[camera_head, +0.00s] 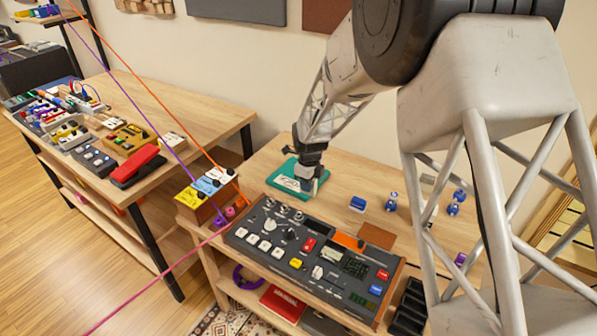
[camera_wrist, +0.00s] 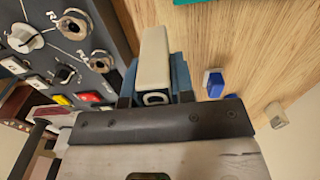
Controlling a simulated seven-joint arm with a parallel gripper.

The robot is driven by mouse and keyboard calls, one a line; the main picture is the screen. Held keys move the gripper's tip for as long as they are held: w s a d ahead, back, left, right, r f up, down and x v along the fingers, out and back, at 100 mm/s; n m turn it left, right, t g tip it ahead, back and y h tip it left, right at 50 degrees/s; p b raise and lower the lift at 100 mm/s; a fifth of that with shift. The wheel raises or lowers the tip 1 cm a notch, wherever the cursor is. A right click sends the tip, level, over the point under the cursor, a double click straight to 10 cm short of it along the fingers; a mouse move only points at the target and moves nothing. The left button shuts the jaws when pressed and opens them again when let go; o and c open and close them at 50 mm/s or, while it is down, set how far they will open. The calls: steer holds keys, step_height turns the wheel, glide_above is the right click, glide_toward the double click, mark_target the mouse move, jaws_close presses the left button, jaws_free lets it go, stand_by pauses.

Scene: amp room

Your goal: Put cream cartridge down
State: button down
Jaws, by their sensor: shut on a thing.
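My gripper (camera_head: 308,182) is low over the near right part of a teal tray or mat (camera_head: 275,179) on the wooden bench. In the wrist view, my gripper (camera_wrist: 155,97) is shut on the cream cartridge (camera_wrist: 154,55), a long pale block with a dark ring mark on its near end. The cartridge sticks out beyond the fingers. In the head view the gripper mostly hides it, and I cannot tell whether it touches anything beneath. A strip of teal (camera_wrist: 194,2) shows at the top edge of the wrist view.
A grey mixing console (camera_head: 312,262) with knobs and buttons stands at the bench front, left of the gripper in the wrist view (camera_wrist: 75,50). Small blue items (camera_head: 357,204) stand to the right. Colored cables hang at left. Bare wood (camera_head: 345,165) lies right of the teal piece.

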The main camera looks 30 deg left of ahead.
steer(key=shift+s+a+f, duration=0.1)
steer(key=shift+s+a, duration=0.25)
steer(key=shift+s, duration=0.45)
steer(key=shift+s+a, duration=0.35)
steer(key=shift+s, duration=0.4)
steer(key=shift+w, duration=0.15)
glide_above(291, 178)
steer(key=shift+f, duration=0.75)
steer(key=shift+f, duration=1.7)
steer(key=shift+f, duration=0.1)
